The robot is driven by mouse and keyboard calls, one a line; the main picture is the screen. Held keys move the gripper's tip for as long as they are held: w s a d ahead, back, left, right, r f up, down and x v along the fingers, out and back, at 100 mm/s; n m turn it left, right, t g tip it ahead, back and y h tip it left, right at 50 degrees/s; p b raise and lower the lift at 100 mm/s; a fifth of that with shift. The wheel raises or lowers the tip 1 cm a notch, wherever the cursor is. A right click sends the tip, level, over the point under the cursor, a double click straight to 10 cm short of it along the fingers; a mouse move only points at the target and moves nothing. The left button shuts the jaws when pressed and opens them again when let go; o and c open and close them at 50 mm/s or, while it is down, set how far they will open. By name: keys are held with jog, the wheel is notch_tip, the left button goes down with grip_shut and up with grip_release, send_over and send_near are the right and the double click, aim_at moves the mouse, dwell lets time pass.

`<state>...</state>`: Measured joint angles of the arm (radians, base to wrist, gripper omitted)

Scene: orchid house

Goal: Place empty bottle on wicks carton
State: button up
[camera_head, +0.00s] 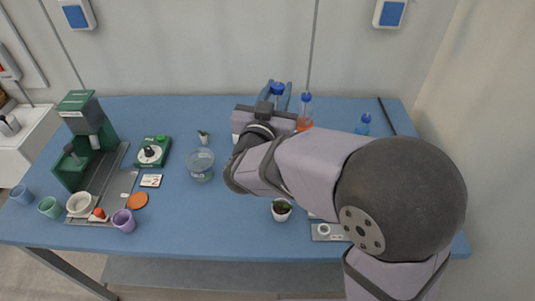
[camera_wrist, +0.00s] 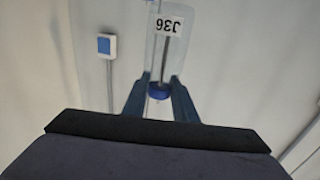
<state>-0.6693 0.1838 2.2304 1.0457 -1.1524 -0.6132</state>
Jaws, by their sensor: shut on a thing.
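My gripper (camera_wrist: 158,92) is shut on a clear, empty-looking bottle (camera_wrist: 167,26) with a blue cap and a white printed label. The fingers close around the cap end. In the head view, the blue fingers of my gripper (camera_head: 278,92) are at the back of the blue table, with the blue cap of the bottle (camera_head: 277,88) between them. I cannot make out a wicks carton; my arm covers much of the table's middle and right.
A bottle of orange liquid (camera_head: 305,112) stands just right of my gripper, and another blue-capped bottle (camera_head: 363,125) farther right.

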jog(key=shift+w+a+f+n+y, duration=0.2)
jog(key=shift+a+f+y, duration=0.1)
jog(key=shift+a+f, duration=0.15)
jog(key=shift+w+a+f+n+y, duration=0.2)
jog(key=shift+a+f+y, duration=0.15)
jog(key=shift+a, duration=0.2)
notch_tip(320, 180, down, 11)
jog(key=shift+a+r, duration=0.2)
jog(key=shift+a, duration=0.05)
jog(key=shift+f, duration=0.15)
jog(key=o, duration=1)
jog(key=shift+s, duration=0.15)
jog(key=s, duration=0.4)
jog(key=s+a+b, duration=0.1)
jog(key=s, duration=0.2)
jog(key=s+b, duration=0.1)
jog(key=s, duration=0.3)
jog(key=shift+s+a, duration=0.3)
jog(key=shift+a, duration=0.1)
